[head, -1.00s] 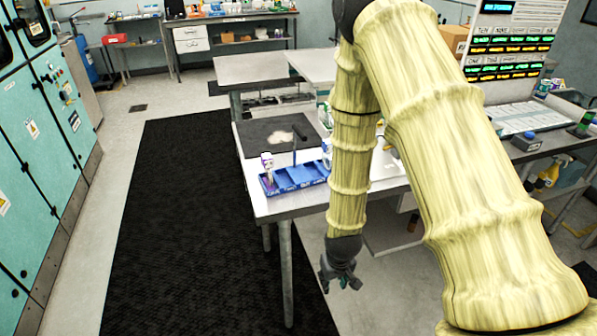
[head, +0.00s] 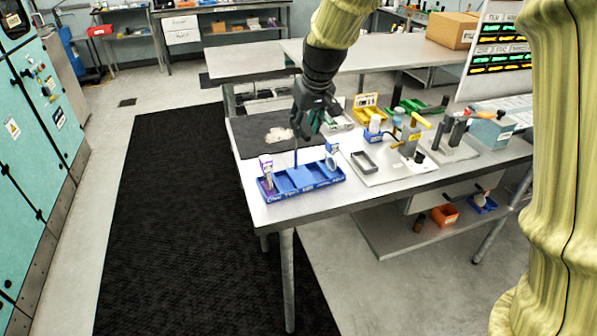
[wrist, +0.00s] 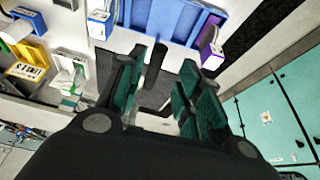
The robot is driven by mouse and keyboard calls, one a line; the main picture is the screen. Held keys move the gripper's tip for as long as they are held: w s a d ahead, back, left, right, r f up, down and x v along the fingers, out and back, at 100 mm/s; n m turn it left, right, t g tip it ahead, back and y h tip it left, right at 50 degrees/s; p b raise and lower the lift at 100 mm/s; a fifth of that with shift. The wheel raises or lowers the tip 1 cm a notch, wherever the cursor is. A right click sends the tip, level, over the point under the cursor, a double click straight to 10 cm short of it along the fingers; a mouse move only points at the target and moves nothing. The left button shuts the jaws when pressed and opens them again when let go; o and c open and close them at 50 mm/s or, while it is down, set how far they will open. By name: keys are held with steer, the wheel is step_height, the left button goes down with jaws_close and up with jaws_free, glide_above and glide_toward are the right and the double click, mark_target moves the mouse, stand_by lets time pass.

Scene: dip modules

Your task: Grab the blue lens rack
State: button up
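The blue lens rack (head: 278,190) is a low blue tray with compartments on the near left corner of the metal table. It holds a small purple-and-white item (head: 267,170) at its left end and a white-and-blue item (head: 332,158) at its right end. A thin dark upright post (head: 295,150) stands at it. My gripper (head: 310,128) is above the table, behind and above the rack, pointing down. In the wrist view the rack (wrist: 190,12) lies at the top, beyond my open, empty fingers (wrist: 160,88). The rack's far edge is partly hidden.
A dark mat (head: 258,136) lies behind the rack. To the right are a grey tray (head: 365,160), yellow bins (head: 368,110), tools and a blue-grey box (head: 490,130). A lower shelf holds an orange bin (head: 445,214). Floor left of the table is clear.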

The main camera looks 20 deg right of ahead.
steer(key=shift+w+r, duration=0.2)
steer(key=shift+r, duration=0.25)
steer(key=shift+w, duration=0.15)
steer(key=shift+p+x, duration=0.55)
steer(key=shift+x, duration=2.1)
steer(key=shift+w+d+p+x, duration=0.15)
steer(key=shift+p+x, duration=0.4)
steer(key=shift+x, duration=0.75)
steer(key=shift+w+d+p+x, duration=0.15)
steer(key=shift+p+x, duration=0.35)
steer(key=shift+x, duration=0.8)
steer(key=shift+r, duration=0.1)
jaws_close()
